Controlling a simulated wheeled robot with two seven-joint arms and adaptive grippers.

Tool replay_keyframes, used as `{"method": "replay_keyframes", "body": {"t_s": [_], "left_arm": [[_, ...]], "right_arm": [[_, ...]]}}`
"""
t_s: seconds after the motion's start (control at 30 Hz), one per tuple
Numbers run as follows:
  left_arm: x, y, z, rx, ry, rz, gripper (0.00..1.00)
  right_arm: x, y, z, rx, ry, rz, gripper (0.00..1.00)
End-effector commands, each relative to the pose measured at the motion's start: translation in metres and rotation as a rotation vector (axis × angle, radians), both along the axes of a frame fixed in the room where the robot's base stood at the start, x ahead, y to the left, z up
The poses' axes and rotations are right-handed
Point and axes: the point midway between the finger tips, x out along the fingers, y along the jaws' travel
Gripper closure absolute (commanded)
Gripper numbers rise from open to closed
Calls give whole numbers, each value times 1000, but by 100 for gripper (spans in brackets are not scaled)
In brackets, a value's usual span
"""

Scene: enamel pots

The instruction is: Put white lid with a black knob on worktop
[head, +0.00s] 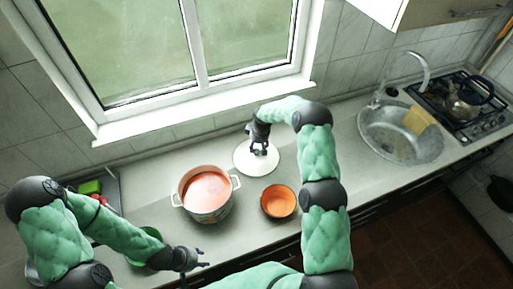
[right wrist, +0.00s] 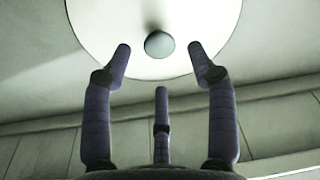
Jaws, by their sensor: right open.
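The white lid (head: 243,159) lies flat on the worktop (head: 325,150), between the pot and the window wall. In the right wrist view the lid (right wrist: 95,30) shows its round dark knob (right wrist: 160,44). My right gripper (head: 259,148) is above the lid at its knob; in the wrist view its fingers (right wrist: 160,62) are spread on either side of the knob, open and holding nothing. The white pot (head: 206,208) stands uncovered with red-orange contents. My left gripper (head: 197,262) is near the front edge of the worktop, right of a green bowl (head: 150,236); its fingers are too small to judge.
An orange bowl (head: 278,201) stands right of the pot, near my right arm. A round sink (head: 401,133) and a stove (head: 462,105) with a kettle (head: 470,93) are at the right. Worktop between the orange bowl and the sink is clear.

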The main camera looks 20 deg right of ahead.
Motion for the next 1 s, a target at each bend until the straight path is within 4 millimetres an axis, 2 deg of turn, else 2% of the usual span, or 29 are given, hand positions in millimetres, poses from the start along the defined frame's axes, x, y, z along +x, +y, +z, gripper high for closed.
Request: {"method": "replay_keyframes", "body": {"t_s": [0.03,0.13,0.4,1.0], "left_arm": [[0,0,9,0,0,0,60],[0,0,17,0,0,0,60],[0,0,29,0,0,0,60],[0,0,30,0,0,0,60]], "right_arm": [[-1,-1,16,-1,-1,0,42],[-4,-2,35,-1,-1,0,42],[-9,-4,67,0,0,0,42],[-10,-4,72,0,0,0,42]]}}
